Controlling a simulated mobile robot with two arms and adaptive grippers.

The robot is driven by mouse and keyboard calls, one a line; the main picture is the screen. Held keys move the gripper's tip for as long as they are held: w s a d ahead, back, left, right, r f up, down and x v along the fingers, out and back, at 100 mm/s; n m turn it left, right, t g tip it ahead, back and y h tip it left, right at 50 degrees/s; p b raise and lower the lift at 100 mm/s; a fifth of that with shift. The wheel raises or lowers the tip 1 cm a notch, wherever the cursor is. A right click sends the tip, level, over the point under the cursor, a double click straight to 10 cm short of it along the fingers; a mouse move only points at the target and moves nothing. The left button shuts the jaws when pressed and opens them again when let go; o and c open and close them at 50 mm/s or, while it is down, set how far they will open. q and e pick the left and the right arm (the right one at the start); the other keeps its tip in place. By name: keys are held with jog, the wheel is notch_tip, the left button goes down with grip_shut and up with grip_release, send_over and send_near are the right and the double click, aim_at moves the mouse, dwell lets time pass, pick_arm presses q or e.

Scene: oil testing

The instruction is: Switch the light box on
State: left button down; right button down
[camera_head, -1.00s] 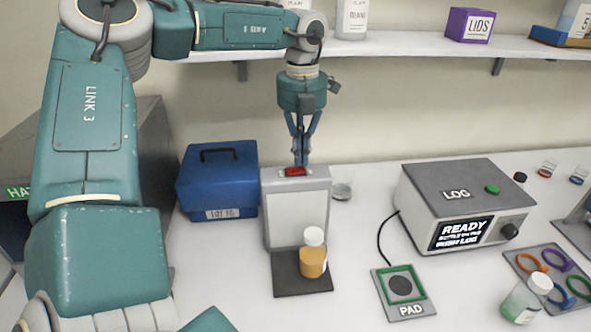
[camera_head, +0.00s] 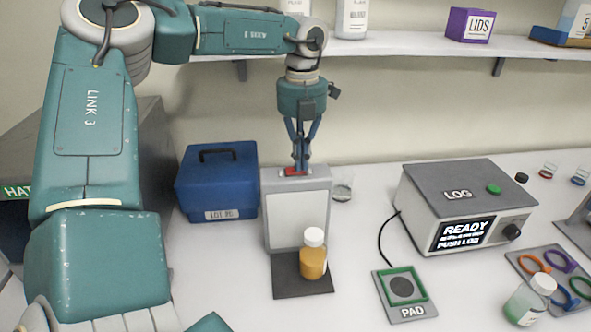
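The light box (camera_head: 297,222) is a grey upright box with a pale front panel, standing on the bench near the middle. A red switch (camera_head: 293,171) sits on its top. My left gripper (camera_head: 301,170) points straight down with its fingertips together at the red switch, seemingly touching it; the fingers partly hide it. The panel looks whitish-grey, without a clear glow. A bottle of amber liquid with a white cap (camera_head: 313,257) stands upright on the dark plate (camera_head: 290,284) in front of the panel. My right gripper is not in view.
A blue case (camera_head: 217,182) stands close to the left of the light box. A grey LOG device (camera_head: 466,207) with a READY screen and a PAD (camera_head: 407,311) are to the right. A shelf (camera_head: 400,46) runs behind.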

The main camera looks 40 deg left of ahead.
pick_arm(q)
jog(key=shift+s+f, duration=0.1)
jog(key=shift+f, duration=0.1)
jog(key=shift+r+p, duration=0.5)
jog(key=shift+r, duration=0.35)
jog(key=shift+r+p, duration=1.7)
jog(key=shift+r, duration=1)
